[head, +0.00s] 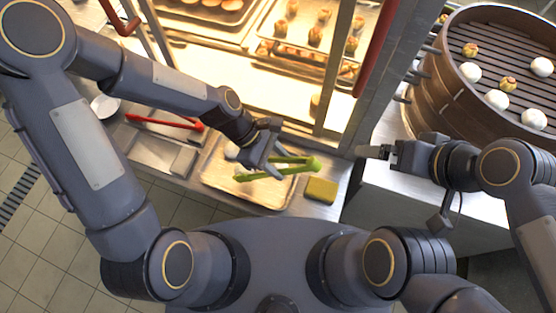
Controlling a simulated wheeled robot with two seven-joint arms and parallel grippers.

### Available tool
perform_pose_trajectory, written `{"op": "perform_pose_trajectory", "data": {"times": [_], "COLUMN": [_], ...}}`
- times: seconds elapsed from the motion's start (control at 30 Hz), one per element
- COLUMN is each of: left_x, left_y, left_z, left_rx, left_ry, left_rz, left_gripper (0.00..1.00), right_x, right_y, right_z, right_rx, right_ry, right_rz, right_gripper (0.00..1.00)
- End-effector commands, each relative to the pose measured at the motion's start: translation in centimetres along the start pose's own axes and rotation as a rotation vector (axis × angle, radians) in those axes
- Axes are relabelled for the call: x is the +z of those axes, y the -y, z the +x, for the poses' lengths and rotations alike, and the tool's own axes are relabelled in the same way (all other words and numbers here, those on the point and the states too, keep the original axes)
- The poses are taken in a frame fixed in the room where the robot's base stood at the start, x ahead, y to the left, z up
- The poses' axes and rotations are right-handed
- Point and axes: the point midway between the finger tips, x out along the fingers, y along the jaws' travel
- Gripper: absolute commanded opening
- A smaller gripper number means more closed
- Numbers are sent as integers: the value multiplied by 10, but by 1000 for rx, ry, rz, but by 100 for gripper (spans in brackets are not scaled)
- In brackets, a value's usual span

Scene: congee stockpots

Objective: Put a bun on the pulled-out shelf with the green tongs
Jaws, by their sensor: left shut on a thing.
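My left gripper (268,158) is shut on the green tongs (292,166), holding them over a metal tray (220,186) on the counter. The tongs' two arms spread apart toward the left. A pale round thing, perhaps a bun (232,151), shows beside the gripper, partly hidden. White buns (497,99) and several patterned ones sit in the round steamer (425,100) at right. A lit cabinet holds a rack shelf with buns (314,36); I cannot tell how far it is pulled out. My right gripper (372,152) is beside the steamer; its jaw opening is unclear.
Red tongs (165,122) lie over metal pans at left. A yellow-green block (321,189) sits right of the tray. The cabinet's door frame (337,70) and red handles (374,45) stand close beyond my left gripper.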

Motion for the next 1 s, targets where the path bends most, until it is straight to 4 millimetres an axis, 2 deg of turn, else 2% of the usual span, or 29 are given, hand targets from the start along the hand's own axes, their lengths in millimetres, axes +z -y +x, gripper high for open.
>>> {"op": "perform_pose_trajectory", "data": {"times": [0.03, 0.5, 0.87, 1.0], "left_x": [8, 40, 42, 46], "left_y": [0, 1, 1, 1], "left_z": [-10, -54, -55, -61], "left_rx": [1, 1, 1, 1], "left_ry": [0, 0, 0, 0], "left_rz": [1, 0, 0, 1], "left_gripper": [16, 16, 16, 16], "right_x": [-5, -26, -26, -28], "right_y": [4, 23, 23, 26], "right_z": [-10, -50, -51, -56], "right_rx": [0, 0, 0, 0], "right_ry": [0, 0, 0, 0], "right_rz": [0, 0, 0, 0], "right_gripper": [100, 100, 100, 100]}}
